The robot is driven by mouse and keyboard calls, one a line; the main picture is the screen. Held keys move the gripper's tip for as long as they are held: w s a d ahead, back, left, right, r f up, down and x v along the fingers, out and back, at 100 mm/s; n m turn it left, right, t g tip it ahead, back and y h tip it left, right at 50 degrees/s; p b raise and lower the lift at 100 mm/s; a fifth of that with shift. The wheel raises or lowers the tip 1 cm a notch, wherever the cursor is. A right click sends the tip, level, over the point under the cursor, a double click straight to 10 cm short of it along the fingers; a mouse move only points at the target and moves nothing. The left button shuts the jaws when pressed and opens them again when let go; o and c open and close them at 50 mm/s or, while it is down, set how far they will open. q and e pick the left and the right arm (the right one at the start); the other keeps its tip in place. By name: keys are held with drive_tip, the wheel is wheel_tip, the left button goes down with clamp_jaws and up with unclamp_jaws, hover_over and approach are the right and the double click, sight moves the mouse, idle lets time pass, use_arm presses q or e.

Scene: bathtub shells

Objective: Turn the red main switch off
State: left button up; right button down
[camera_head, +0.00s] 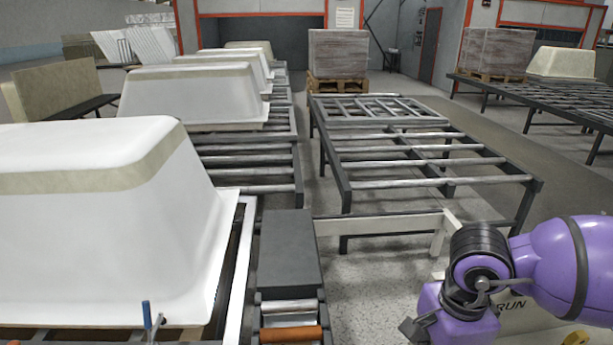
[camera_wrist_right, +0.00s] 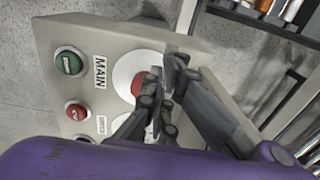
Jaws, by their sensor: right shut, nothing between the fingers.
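The red main switch (camera_wrist_right: 137,84) sits on a white round plate beside the MAIN label (camera_wrist_right: 100,72), on a pale control box (camera_wrist_right: 100,40) in the right wrist view. My right gripper (camera_wrist_right: 163,80) is shut and empty, with its fingertips in front of the switch's right edge. The fingers hide part of the switch and plate, so I cannot tell whether they touch it or how the switch is turned. In the head view, part of the box (camera_head: 520,315) with RUN lettering shows below my purple right arm. My left gripper is out of view.
A green button (camera_wrist_right: 69,63) and a smaller red button (camera_wrist_right: 76,111) are on the same box. In the head view, a large white tub shell (camera_head: 90,240) stands at left, and an empty roller table (camera_head: 420,160) stands beyond the box.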

drive_tip(key=shift+s+f, duration=0.3)
drive_tip(key=shift+f, duration=0.1)
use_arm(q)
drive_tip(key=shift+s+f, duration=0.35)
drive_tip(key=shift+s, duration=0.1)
use_arm(e)
drive_tip(key=shift+f, duration=0.1)
drive_tip(key=shift+s, duration=0.1)
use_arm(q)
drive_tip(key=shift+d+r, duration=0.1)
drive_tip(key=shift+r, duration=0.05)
use_arm(e)
drive_tip(key=shift+s, duration=0.65)
drive_tip(key=shift+s+d, duration=0.25)
drive_tip(key=shift+s, duration=0.35)
drive_tip(key=shift+a, duration=0.1)
drive_tip(key=shift+s+a, duration=0.15)
drive_tip(key=shift+a, duration=0.05)
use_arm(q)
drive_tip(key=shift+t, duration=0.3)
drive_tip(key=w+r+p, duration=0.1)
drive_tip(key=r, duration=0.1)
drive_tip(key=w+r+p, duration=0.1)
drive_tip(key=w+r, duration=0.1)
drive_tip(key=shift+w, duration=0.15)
use_arm(e)
wheel_tip(320, 180, up, 6)
drive_tip(key=shift+r, duration=0.25)
